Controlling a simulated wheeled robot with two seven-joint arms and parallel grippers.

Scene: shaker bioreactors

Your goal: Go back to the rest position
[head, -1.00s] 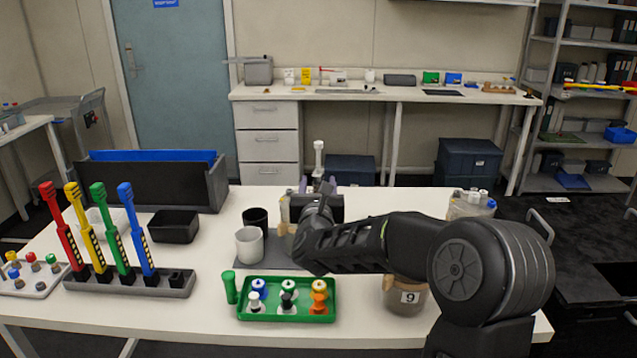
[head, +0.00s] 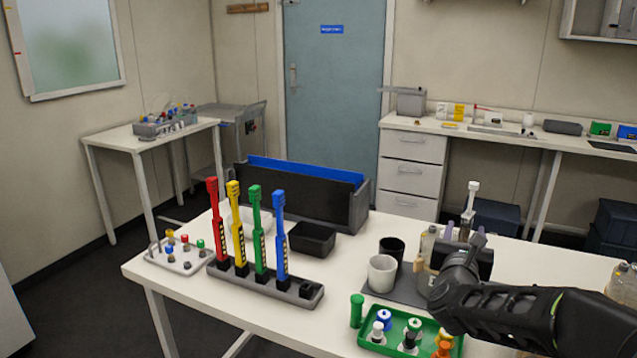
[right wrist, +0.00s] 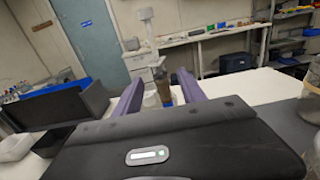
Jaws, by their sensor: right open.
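My right arm comes in from the right in the head view. Its gripper (head: 476,240) is over the right part of the white table (head: 225,318). In the right wrist view the two purple fingers (right wrist: 157,90) are spread apart. A slim white-topped vessel with brown contents (right wrist: 162,88) shows in the gap between them, not gripped; its white top also shows behind the gripper in the head view (head: 472,192). My left gripper is out of view.
A rack (head: 262,284) holds red, yellow, green and blue tools. A white cup (head: 381,274), a black cup (head: 392,249) and a green tray (head: 377,344) of stoppers are left of my right arm. A black bin (head: 312,239) stands behind.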

